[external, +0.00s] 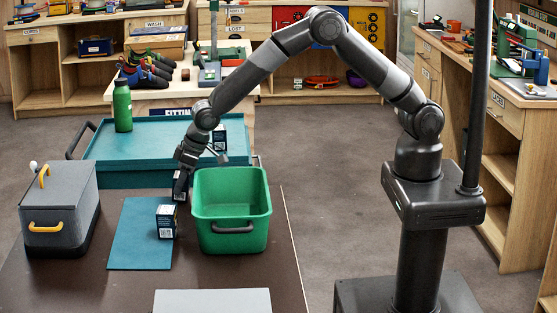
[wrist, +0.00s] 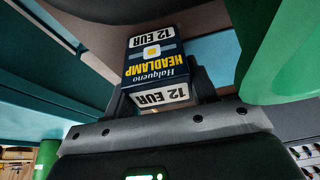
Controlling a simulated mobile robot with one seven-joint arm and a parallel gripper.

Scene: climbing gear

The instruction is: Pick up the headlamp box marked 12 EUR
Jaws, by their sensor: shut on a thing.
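The headlamp box (wrist: 152,68) is dark blue with white bands reading 12 EUR and the words Halqueno HEADLAMP. In the wrist view it sits between the fingers of my gripper (wrist: 163,90), which is shut on it. In the external view my gripper (external: 181,177) points down just left of the green bin, and the held box (external: 180,188) shows below it as a small dark shape with a white label. A second dark box (external: 166,222) with a white label stands on the teal mat; its marking is too small to read.
The green bin (external: 232,243) stands right of the teal mat (external: 134,249). A grey cooler (external: 58,215) with yellow handles is at left. Behind is a teal tray cart (external: 115,168) with a green bottle (external: 122,106) and another dark box (external: 219,138). The dark tabletop in front is mostly clear.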

